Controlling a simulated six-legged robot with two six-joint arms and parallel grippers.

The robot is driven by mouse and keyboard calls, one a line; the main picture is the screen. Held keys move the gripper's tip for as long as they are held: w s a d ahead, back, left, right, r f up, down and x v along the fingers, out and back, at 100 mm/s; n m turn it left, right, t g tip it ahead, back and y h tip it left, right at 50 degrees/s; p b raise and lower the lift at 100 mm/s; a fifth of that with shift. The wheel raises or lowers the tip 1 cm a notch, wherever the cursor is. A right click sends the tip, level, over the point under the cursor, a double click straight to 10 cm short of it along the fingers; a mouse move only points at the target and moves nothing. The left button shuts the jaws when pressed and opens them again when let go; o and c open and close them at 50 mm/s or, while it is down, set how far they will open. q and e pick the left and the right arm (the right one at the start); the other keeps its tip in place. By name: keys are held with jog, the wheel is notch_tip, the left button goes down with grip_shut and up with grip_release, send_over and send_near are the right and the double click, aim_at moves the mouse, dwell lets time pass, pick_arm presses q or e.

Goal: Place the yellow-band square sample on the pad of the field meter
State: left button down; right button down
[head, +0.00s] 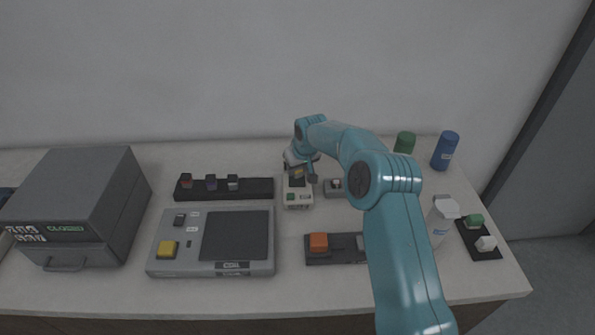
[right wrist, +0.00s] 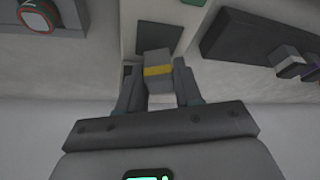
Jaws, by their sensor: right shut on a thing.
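The yellow-band square sample (right wrist: 158,70) is a grey block with a yellow stripe, held between the fingers of my right gripper (right wrist: 160,88) in the right wrist view. In the head view my right gripper (head: 303,172) is at the back middle of the table, over the field meter (head: 297,198), a small pale device with a green element at its front. In the right wrist view a dark square pad (right wrist: 158,38) lies just past the sample. I cannot tell whether the sample touches it. My left gripper is not in view.
A dark rack (head: 255,189) with several small samples stands left of the meter. A grey panel device (head: 160,268) with a yellow button is in front of it. A grey press box (head: 75,190) stands far left.

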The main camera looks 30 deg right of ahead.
notch_tip(320, 180, down, 2)
jog(key=shift+w+f, duration=0.1)
jog(key=shift+w, duration=0.05)
jog(key=shift+f, duration=0.1)
jog(key=c, duration=0.8)
grip_release()
jog(key=shift+o, duration=0.2)
